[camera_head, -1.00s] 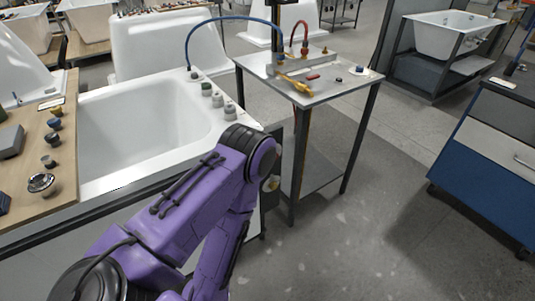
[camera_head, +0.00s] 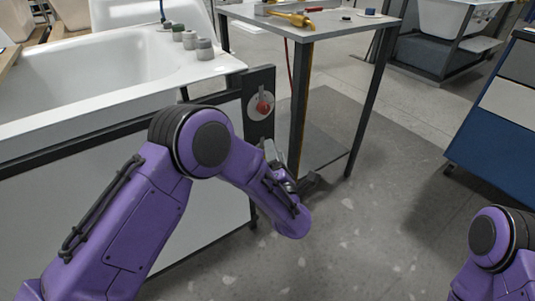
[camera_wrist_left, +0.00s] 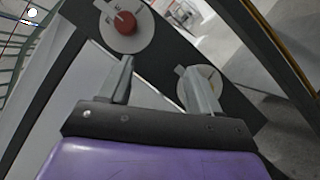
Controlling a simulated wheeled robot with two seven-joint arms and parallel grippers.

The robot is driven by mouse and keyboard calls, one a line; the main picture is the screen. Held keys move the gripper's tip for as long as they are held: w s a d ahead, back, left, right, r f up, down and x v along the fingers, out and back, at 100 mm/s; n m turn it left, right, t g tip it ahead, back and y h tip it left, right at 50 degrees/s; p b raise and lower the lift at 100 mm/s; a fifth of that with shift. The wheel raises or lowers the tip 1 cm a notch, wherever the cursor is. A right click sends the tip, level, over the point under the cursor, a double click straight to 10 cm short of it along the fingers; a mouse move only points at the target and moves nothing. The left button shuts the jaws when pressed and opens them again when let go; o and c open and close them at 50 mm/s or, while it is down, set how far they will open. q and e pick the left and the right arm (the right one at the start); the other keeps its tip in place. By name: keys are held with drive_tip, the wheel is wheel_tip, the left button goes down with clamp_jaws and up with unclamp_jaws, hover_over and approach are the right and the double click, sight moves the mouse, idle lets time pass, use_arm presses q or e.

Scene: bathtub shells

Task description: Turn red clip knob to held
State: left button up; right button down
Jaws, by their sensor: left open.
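The red clip knob (camera_head: 264,107) sits on a round pale dial on a dark upright panel at the tub's right end. In the left wrist view the knob (camera_wrist_left: 124,22) is at the top, left of centre, with a pale pointer mark and small dial markings too blurred to read. My left gripper (camera_wrist_left: 156,66) is open and empty, its fingers apart and short of the knob. In the head view my left gripper (camera_head: 272,155) is below the knob, partly hidden by my purple wrist.
A metal table (camera_head: 310,25) with a yellow tool stands right of the white tub (camera_head: 90,75).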

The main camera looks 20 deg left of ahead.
sight(266, 111)
use_arm(q)
wheel_tip(266, 111, up, 4)
drive_tip(key=d+n+g+y+b, duration=0.3)
drive_tip(key=n+y+b, duration=0.3)
drive_tip(key=n, duration=0.7)
drive_tip(key=shift+y, duration=0.4)
drive_tip(key=b+x, duration=0.1)
drive_tip(key=x, duration=0.9)
drive_tip(key=shift+w+d+f, duration=0.1)
drive_tip(key=shift+w, duration=0.1)
drive_tip(key=shift+w+a+r, duration=0.25)
drive_tip(key=shift+w+a, duration=0.05)
drive_tip(key=c, duration=1)
drive_tip(key=shift+t, duration=0.3)
drive_tip(key=shift+c, duration=0.2)
use_arm(e)
wheel_tip(266, 111, down, 10)
drive_tip(key=shift+s+f, duration=0.2)
drive_tip(key=shift+s, duration=0.05)
